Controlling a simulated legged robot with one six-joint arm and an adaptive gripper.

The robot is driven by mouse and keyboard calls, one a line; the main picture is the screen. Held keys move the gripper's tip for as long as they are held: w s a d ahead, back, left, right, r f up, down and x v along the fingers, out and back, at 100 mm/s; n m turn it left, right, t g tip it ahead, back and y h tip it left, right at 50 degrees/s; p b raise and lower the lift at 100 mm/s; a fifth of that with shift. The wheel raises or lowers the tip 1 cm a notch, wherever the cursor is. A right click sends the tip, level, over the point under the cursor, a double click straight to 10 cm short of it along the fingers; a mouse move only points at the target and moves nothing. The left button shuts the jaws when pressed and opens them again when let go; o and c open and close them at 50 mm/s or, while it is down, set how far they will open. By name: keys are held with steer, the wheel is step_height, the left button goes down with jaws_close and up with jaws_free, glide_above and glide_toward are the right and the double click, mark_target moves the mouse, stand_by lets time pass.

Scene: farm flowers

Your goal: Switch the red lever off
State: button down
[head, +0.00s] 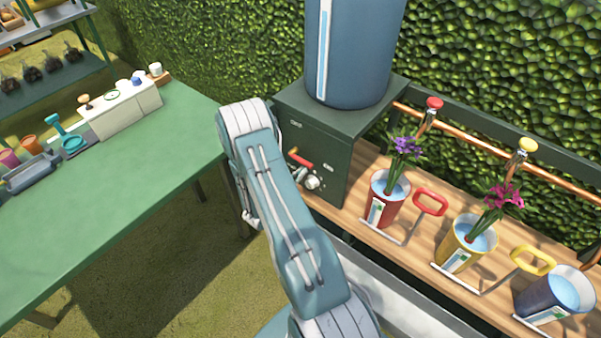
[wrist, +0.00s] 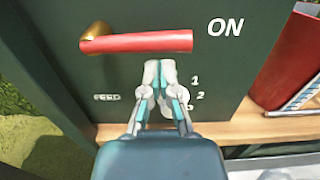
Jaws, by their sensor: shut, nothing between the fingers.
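The red lever (wrist: 140,42) sits on a dark green panel (wrist: 232,70) in the wrist view. Its brass pivot is at the left end, and its red bar lies nearly level, pointing right towards the word ON. It also shows in the head view (head: 301,160), on the front of the green box under the blue tank. My gripper (wrist: 160,68) is shut and empty. In the wrist view its tips appear just below the lever, with a small gap in the picture. A pale knob beside the numbers is partly hidden behind the fingers. In the head view my arm hides much of the gripper.
A blue tank (head: 354,50) stands on the box. To the right, a wooden shelf (head: 411,245) holds a red pot (head: 383,208), a yellow pot (head: 460,250) and a blue pot (head: 545,300). A green table (head: 105,190) is on the left. Grass floor lies between.

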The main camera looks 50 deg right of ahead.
steer(key=shift+s+r+n, duration=0.15)
steer(key=shift+r+n, duration=0.4)
steer(key=shift+n, duration=0.35)
steer(key=r+n, duration=0.1)
steer(key=n, duration=0.1)
steer(key=r+n, duration=0.1)
steer(key=n, duration=0.1)
steer(key=r+n, duration=0.1)
steer(key=n, duration=0.2)
steer(key=shift+w+r+t, duration=0.2)
steer(key=shift+r+t, duration=0.1)
steer(key=shift+r, duration=0.1)
steer(key=n, duration=0.1)
steer(key=r+n, duration=0.1)
steer(key=n, duration=0.1)
steer(key=shift+w+r, duration=0.15)
steer(key=shift+w, duration=0.25)
steer(key=n, duration=0.1)
steer(key=w+r+n, duration=0.1)
steer(key=n, duration=0.1)
steer(key=shift+w+a+r+n+y, duration=0.1)
steer(key=shift+w+r+n+y, duration=0.1)
steer(key=shift+n+y, duration=0.1)
steer(key=shift+w, duration=0.2)
steer(key=shift+w+r, duration=0.35)
steer(key=shift+w, duration=0.3)
steer(key=shift+a, duration=0.15)
